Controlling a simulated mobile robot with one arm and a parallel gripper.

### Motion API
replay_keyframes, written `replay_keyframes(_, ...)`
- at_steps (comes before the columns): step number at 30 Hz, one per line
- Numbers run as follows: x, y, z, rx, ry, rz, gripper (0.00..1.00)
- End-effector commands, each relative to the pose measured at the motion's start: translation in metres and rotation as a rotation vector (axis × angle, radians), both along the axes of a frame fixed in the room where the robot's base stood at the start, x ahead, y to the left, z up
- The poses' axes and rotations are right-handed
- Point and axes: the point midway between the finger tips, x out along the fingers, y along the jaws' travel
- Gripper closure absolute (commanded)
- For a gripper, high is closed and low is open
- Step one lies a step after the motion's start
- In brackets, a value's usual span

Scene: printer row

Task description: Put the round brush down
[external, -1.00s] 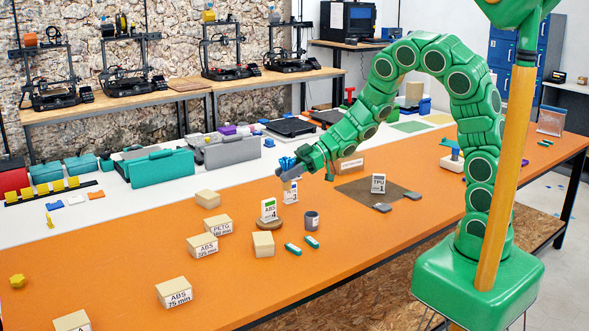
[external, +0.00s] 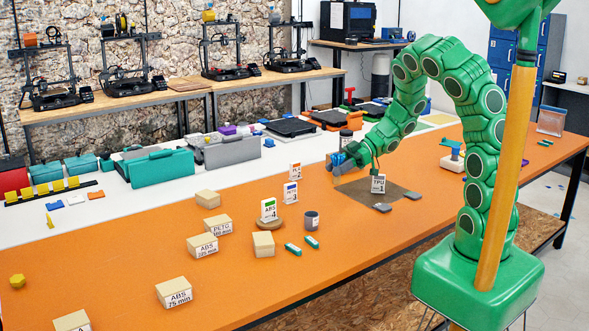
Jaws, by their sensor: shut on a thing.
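My gripper (external: 342,161) is at the end of the green arm, over the far left part of the dark brown mat (external: 352,194). It is shut on a small blue-grey thing (external: 336,158), which I take to be the round brush. The brush is small and partly hidden by the gripper, so its shape and tilt are unclear. I cannot tell whether it touches anything below.
A white TPU card (external: 378,184) stands on the mat, with dark grey pieces (external: 383,208) at its front edge. A dark cylinder (external: 346,137) is just behind my gripper. White cards (external: 291,193), a grey cup (external: 312,220) and tan boxes (external: 263,244) stand left.

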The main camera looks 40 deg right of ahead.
Motion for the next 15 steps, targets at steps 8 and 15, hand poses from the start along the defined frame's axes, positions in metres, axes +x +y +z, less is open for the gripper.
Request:
replay_keyframes(8, -0.021, -0.053, -0.007, -0.002, 0.0, -0.007, 0.95)
replay_keyframes(15, -0.038, -0.08, -0.01, 0.0, 0.0, -0.009, 0.95)
